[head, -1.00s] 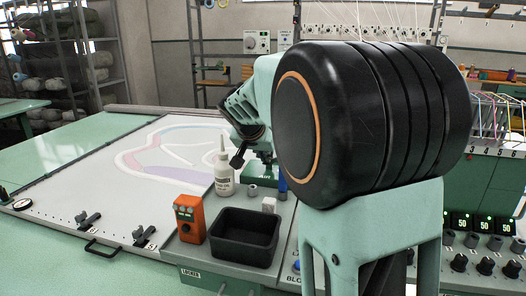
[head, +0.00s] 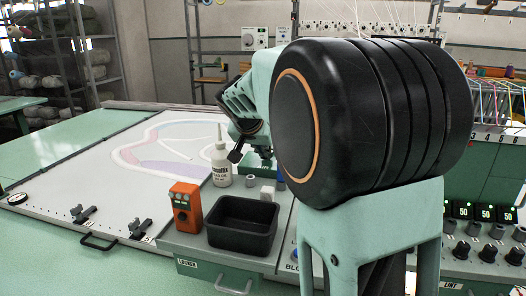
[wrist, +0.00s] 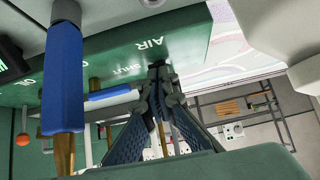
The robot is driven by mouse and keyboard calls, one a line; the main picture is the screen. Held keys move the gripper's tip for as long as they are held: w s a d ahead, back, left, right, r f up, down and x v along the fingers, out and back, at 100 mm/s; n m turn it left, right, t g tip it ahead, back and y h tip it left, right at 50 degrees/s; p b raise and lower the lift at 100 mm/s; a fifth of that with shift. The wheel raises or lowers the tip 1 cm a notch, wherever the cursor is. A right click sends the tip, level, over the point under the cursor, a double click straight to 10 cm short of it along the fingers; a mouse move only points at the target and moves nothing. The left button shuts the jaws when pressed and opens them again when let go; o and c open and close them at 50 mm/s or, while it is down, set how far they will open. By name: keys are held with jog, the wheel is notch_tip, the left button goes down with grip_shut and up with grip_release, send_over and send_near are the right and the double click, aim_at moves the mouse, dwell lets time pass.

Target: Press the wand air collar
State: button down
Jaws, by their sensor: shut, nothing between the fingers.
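In the wrist view my gripper (wrist: 160,72) is shut and empty, its fingertips close to a green block (wrist: 180,45) marked AIR and SHUT. A blue cylinder (wrist: 63,80) with a brass rod below and a grey end above stands left of the fingers, apart from them. It looks like the wand, but I cannot tell which part is the air collar. A second blue bar (wrist: 108,93) with brass shows partly behind the fingers. In the head view the blue piece (head: 281,181) is mostly hidden by my arm, and the fingertips cannot be made out clearly.
A black open bin (head: 243,228), an orange box (head: 185,207) and a white bottle (head: 221,165) stand left of my arm. A pale panel with a coloured outline (head: 130,180) lies further left. Control knobs (head: 488,253) and lit displays are at right.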

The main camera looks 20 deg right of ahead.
jog(key=v, duration=1.2)
jog(key=shift+s, duration=0.1)
